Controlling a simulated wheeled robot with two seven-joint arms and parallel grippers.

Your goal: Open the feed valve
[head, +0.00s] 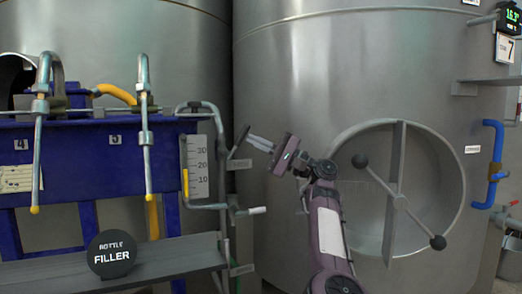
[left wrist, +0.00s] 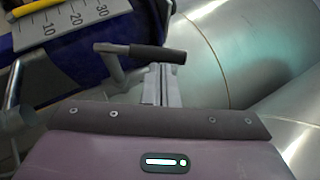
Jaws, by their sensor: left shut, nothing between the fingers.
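A lever with a dark grip (head: 239,141) sticks up from the pipework at the right end of the bottle filler. It looks like the feed valve's handle, but I see no label on it. My left gripper (head: 250,139) is shut and empty, its fingers pointing left at this lever. In the left wrist view the dark grip (left wrist: 158,54) lies across just beyond the tips of my left gripper (left wrist: 161,68); I cannot tell whether they touch. The valve body is largely unclear. My right gripper is not in view.
The blue filler frame (head: 100,150) has hooked spouts and a level scale (head: 197,166). A large steel tank (head: 300,60) with a round hatch (head: 440,185) stands behind my left arm. A "Bottle filler" sign (head: 111,254) is at front left.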

